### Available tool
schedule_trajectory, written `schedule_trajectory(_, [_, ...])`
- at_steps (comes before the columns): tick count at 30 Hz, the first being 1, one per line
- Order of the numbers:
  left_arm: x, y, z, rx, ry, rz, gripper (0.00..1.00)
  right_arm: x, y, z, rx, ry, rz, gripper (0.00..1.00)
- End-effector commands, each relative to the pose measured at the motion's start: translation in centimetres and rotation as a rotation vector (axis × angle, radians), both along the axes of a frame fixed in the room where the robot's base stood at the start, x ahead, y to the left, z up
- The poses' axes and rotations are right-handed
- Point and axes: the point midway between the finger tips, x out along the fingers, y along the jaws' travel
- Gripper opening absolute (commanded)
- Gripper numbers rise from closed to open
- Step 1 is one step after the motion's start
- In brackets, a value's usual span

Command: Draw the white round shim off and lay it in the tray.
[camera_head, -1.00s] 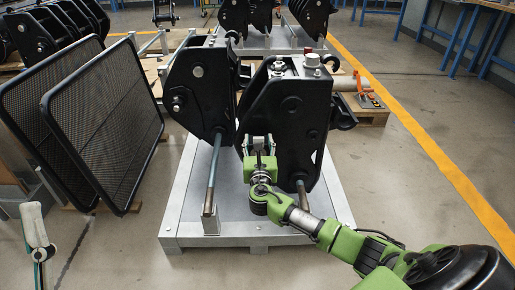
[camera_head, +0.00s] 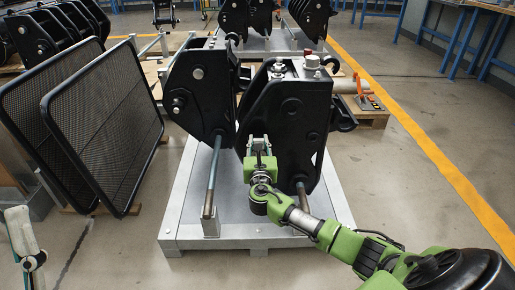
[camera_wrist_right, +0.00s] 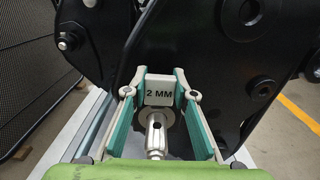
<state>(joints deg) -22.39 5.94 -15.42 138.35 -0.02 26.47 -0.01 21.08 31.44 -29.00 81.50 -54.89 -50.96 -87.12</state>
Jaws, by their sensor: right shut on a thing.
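My right gripper (camera_wrist_right: 159,84) is shut on a pale squared tab marked "2 MM", part of the white shim (camera_wrist_right: 159,92), in the right wrist view. The shim's round part is mostly hidden, so I cannot tell how far it sits around the pin. A silver pin end (camera_wrist_right: 156,132) with a cross hole sticks out just below the tab, between the fingers. In the head view the right gripper (camera_head: 259,142) is at the front face of the black coupler (camera_head: 292,125). Part of my left gripper (camera_head: 32,262) shows at the lower left edge; its opening is unclear. I cannot make out the tray.
The coupler stands on a grey metal pallet (camera_head: 180,215), beside another black plate (camera_head: 200,92). A long rod (camera_head: 213,175) sticks out to the left of my right gripper. Black mesh panels (camera_head: 105,125) lean at the left. The floor right of the pallet is open.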

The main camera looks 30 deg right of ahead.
Motion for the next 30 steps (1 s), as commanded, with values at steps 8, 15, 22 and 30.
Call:
schedule_trajectory(8, [0.0, 0.0, 0.0, 0.0, 0.001, 0.0, 0.43, 0.0, 0.0, 0.0, 0.0, 0.0, 0.0, 0.0])
schedule_trajectory(15, [0.7, -0.1, -0.3, 0.01, 0.034, 0.001, 0.43, -0.2, 0.2, 0.0, 0.0, 0.0, 0.001, 0.0])
schedule_trajectory(22, [1.4, -0.2, -0.9, 0.024, 0.076, 0.006, 0.43, -0.4, 0.4, 0.1, 0.0, 0.0, 0.001, 0.0])
schedule_trajectory(30, [2.3, -0.2, -1.7, 0.04, 0.129, 0.011, 0.43, -0.7, 0.5, 0.0, 0.0, 0.0, 0.001, 0.0])
